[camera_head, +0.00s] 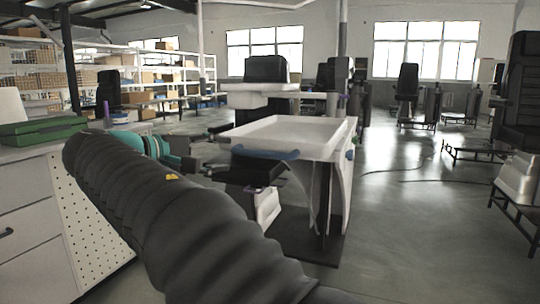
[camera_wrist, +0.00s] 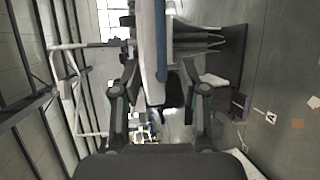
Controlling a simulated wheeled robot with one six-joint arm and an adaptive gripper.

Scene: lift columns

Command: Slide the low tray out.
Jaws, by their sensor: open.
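A white shallow tray (camera_head: 292,132) sits on a stand in the middle of the head view. A blue handle (camera_head: 265,153) runs along its near edge. In the wrist view the tray's white edge (camera_wrist: 149,45) and the blue handle (camera_wrist: 162,42) show upright, running down into the space between the fingers. My gripper (camera_wrist: 162,88) is open, with one dark finger on each side of that edge. I cannot tell whether either finger touches the handle. In the head view my black arm hides part of the gripper, which is at the tray's near left.
A white cabinet (camera_head: 35,200) with a green case (camera_head: 42,130) on top stands at the left. Shelves with boxes (camera_head: 120,70) line the back left. Dark chairs (camera_head: 407,82) stand behind. The grey floor (camera_head: 410,210) right of the stand is mostly clear, with a cable on it.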

